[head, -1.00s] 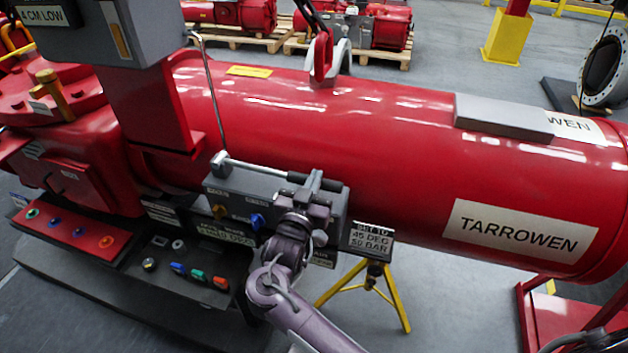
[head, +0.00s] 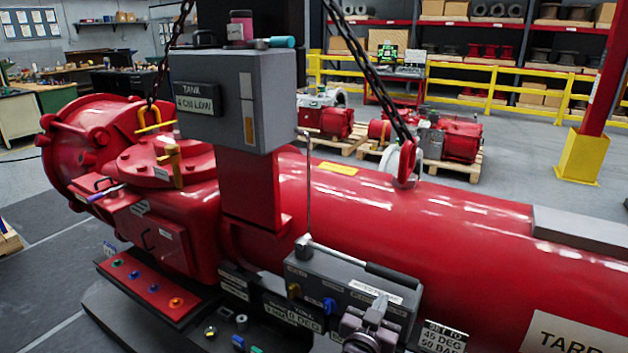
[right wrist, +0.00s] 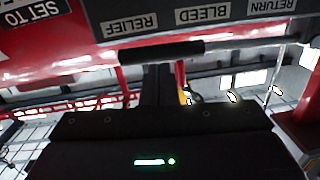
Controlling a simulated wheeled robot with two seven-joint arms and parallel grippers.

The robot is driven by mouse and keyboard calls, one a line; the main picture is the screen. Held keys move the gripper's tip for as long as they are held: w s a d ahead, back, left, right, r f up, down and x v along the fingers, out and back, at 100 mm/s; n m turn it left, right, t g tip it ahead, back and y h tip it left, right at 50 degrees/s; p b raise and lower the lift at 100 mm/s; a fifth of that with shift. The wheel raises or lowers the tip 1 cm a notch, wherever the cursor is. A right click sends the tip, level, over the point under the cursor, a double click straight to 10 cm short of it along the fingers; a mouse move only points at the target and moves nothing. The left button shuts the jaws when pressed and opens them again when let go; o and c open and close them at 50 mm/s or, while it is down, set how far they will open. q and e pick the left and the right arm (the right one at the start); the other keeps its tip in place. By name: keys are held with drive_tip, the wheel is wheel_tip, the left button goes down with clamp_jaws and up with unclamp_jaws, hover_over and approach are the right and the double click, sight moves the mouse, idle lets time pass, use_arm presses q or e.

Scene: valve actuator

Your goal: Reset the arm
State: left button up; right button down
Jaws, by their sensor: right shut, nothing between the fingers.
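The red valve actuator (head: 440,225) lies across the head view, with a grey control block (head: 345,285) on its near side. A lever with a silver rod and black grip (head: 392,274) runs along the block's top. The grip also shows in the right wrist view (right wrist: 150,52), near the RELIEF and BLEED labels. My right gripper (head: 378,306) is shut and empty, in front of the block and below the grip in the picture. Its shut fingers show in the right wrist view (right wrist: 158,82), apparently close to the grip; contact is unclear. My left gripper is not in view.
A grey box labelled 4 CM LOW (head: 225,95) stands on a red post. A red panel with coloured buttons (head: 147,288) is at lower left. Chains hold a red hook (head: 407,160) above the cylinder. A sign (head: 442,338) stands right of the gripper.

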drive_tip(key=s+f+n+g+y, duration=0.3)
drive_tip(key=s+f+g+y, duration=0.1)
drive_tip(key=s+f+y, duration=0.3)
drive_tip(key=s+d+n+g+y, duration=0.2)
drive_tip(key=s+n+g, duration=0.5)
drive_tip(key=s, duration=1.5)
wheel_tip(320, 180, down, 31)
drive_tip(key=s+m+g+b, duration=0.1)
drive_tip(key=g+b, duration=0.1)
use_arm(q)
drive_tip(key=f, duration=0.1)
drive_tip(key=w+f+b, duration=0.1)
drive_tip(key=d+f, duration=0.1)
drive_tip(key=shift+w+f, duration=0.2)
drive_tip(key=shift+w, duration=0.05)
use_arm(e)
drive_tip(key=s+d+f+g, duration=0.1)
drive_tip(key=s+d+f, duration=0.2)
drive_tip(key=s+f, duration=1.6)
drive_tip(key=shift+s+f, duration=0.35)
drive_tip(key=shift+f, duration=0.25)
